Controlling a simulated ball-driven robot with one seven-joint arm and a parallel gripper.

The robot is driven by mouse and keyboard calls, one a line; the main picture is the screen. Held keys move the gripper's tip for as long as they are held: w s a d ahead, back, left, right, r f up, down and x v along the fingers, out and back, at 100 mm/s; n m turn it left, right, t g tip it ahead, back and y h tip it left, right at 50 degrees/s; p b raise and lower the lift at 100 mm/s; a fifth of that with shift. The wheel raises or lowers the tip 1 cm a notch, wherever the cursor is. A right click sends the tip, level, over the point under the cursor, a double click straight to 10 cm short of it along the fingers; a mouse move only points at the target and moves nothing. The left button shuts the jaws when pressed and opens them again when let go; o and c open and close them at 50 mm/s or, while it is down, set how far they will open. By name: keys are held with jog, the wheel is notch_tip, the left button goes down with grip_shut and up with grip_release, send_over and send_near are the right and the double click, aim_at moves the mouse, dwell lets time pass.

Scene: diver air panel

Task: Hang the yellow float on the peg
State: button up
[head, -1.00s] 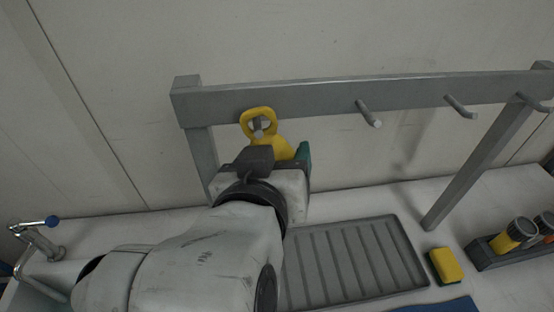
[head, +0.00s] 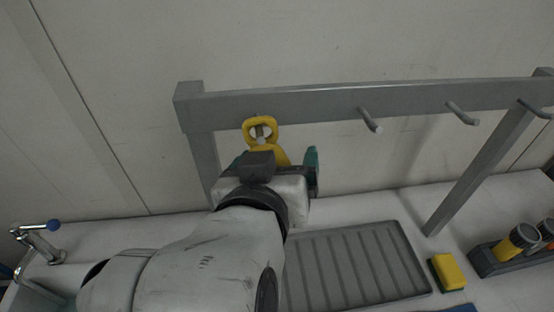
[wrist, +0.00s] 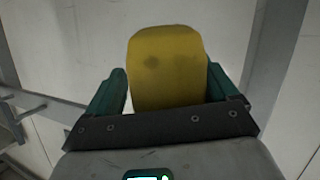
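The yellow float (head: 261,146) has a ring at its top, and the leftmost peg (head: 262,135) of the grey rail shows through the ring's hole. The ring is around the peg, up by the rail. The float's body hangs down between my fingers, its lower part hidden by my wrist. My gripper (head: 276,160) is open, with a teal finger on each side and a visible gap on the right. In the wrist view the yellow body (wrist: 168,68) stands between the teal fingers of my gripper (wrist: 165,85).
Other pegs (head: 370,120) on the grey rail (head: 300,100) to the right are empty. Below are a ribbed grey tray (head: 350,262), a yellow-green sponge (head: 447,271) and a holder (head: 487,262) with torch-like items.

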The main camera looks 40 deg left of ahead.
jog(key=shift+o, duration=0.8)
jog(key=b+v, duration=0.1)
jog(key=v, duration=0.9)
jog(key=shift+s+d, duration=0.2)
jog(key=shift+s, duration=0.1)
